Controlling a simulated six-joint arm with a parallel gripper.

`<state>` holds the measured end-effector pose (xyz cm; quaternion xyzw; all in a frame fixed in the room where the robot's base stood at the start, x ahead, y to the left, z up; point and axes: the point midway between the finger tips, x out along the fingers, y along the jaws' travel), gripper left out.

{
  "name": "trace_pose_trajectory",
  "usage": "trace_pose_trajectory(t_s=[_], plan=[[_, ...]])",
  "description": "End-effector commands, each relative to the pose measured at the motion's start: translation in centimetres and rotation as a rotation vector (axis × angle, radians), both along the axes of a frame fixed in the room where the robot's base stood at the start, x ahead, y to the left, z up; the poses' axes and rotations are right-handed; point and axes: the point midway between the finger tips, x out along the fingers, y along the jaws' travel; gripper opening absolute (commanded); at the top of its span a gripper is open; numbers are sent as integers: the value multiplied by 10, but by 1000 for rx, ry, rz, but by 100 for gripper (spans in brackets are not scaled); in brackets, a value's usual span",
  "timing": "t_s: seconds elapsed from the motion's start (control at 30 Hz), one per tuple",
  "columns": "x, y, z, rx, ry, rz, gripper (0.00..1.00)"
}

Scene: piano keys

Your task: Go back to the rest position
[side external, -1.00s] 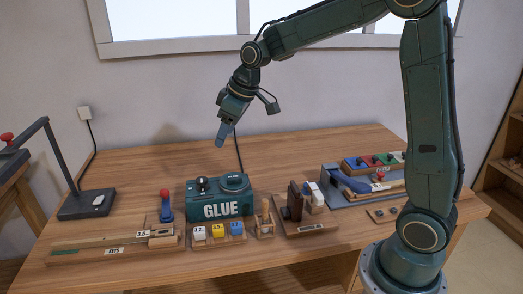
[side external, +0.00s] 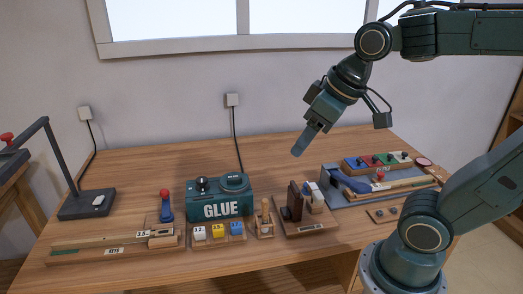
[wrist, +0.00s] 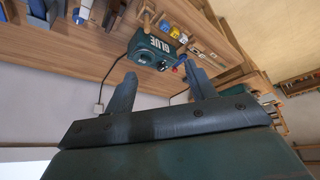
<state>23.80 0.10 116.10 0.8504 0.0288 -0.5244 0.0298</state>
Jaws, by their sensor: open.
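My gripper (side external: 299,150) hangs in the air above the back right part of the wooden table (side external: 290,160), tilted down to the left. In the wrist view its two fingers (wrist: 160,85) stand apart with nothing between them. It touches nothing. The teal glue machine (side external: 221,197) stands on the table to the lower left of my gripper; it also shows in the wrist view (wrist: 152,48), beyond the fingers.
A key rack (side external: 115,248), blocks (side external: 217,231), a wooden stand (side external: 305,205) and a grey tray (side external: 345,197) line the table's front. A lamp-like stand (side external: 88,204) is at left. The table's back middle is clear.

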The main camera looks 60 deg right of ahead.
Motion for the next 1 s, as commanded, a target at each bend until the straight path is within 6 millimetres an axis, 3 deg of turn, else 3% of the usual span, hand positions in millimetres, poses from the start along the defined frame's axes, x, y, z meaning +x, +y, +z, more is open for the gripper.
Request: trace_pose_trajectory(t_s=[0.1,0.33,1.0], plan=[[-25,0,-5,7,-14,-29,56],[-54,-1,-14,19,-24,-71,56],[-59,-1,-17,22,-25,-81,56]])
